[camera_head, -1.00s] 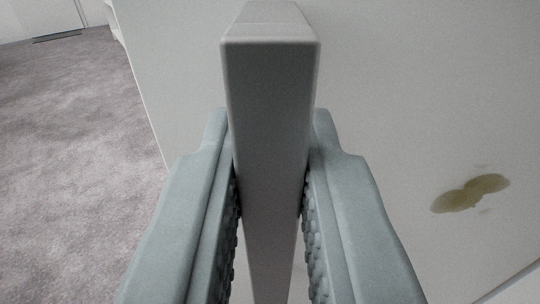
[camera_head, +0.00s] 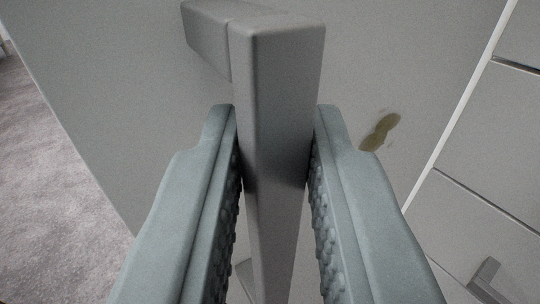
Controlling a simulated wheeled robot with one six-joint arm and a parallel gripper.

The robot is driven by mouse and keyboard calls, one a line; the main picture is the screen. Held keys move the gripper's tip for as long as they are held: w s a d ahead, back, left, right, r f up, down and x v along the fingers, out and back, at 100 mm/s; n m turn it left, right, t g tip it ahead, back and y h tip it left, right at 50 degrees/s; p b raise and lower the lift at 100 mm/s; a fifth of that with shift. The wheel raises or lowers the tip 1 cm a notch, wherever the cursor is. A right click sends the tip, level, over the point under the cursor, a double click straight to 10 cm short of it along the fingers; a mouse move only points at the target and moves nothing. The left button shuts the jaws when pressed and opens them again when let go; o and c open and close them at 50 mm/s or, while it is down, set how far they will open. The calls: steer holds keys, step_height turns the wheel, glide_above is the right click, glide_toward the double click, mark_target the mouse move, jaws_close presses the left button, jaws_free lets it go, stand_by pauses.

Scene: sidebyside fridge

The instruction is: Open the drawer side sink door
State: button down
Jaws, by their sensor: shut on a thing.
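The door (camera_head: 130,110) is a flat grey panel filling most of the view, with a brown stain (camera_head: 380,131) right of centre. Its bar handle (camera_head: 278,110) is a square grey bar that runs down the middle of the picture, with a mounting post (camera_head: 207,37) reaching back to the panel at upper left. My gripper (camera_head: 276,150) is shut on the bar, with one textured finger pad on each side. The lower end of the bar is cut off by the bottom edge of the picture.
Drawer fronts (camera_head: 490,165) stand at the right, past a pale edge strip, with a drawer handle (camera_head: 487,280) at lower right. Grey carpet (camera_head: 50,200) lies open at the left, beyond the door's slanting left edge.

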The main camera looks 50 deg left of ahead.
steer(key=shift+w+d+r, duration=0.15)
steer(key=shift+d, duration=0.05)
steer(key=c, duration=1.7)
jaws_free()
steer(key=o, duration=0.3)
steer(key=shift+w+a, duration=0.15)
steer(key=shift+w, duration=0.05)
steer(key=v, duration=1.7)
steer(key=shift+s, duration=0.25)
